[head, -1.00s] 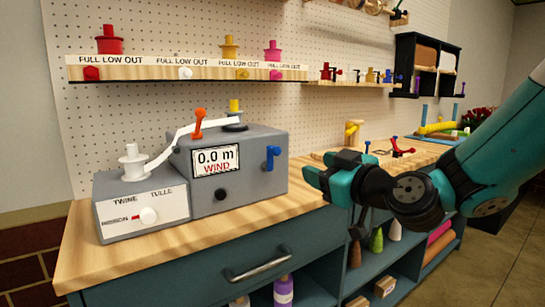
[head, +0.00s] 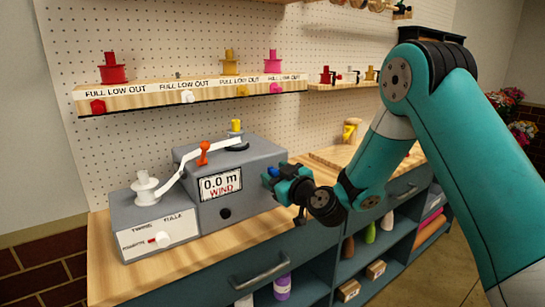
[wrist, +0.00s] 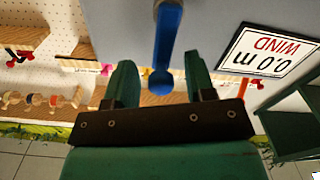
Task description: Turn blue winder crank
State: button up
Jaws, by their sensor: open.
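The grey winder (head: 240,178) stands on the wooden bench top, its screen (head: 221,185) reading "0.0 m WIND". The blue crank (wrist: 164,45) is on its face, with its arm running down to a round knob in the wrist view, which looks upside down. In the head view only a small blue patch of the crank (head: 273,171) shows by my fingers. My gripper (head: 278,178) is at the winder's right side. In the wrist view my gripper (wrist: 160,80) is open, one green finger on each side of the crank's knob, with gaps visible on both sides.
A grey box with a dial and white spool (head: 146,188) adjoins the winder on the left, with a white ribbon and orange lever (head: 203,152) above. A spool shelf (head: 190,95) hangs behind. A drawer handle (head: 262,273) sticks out below the bench top.

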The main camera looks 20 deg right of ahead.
jog(key=shift+p+x, duration=0.75)
jog(key=shift+x, duration=0.1)
jog(key=c, duration=0.8)
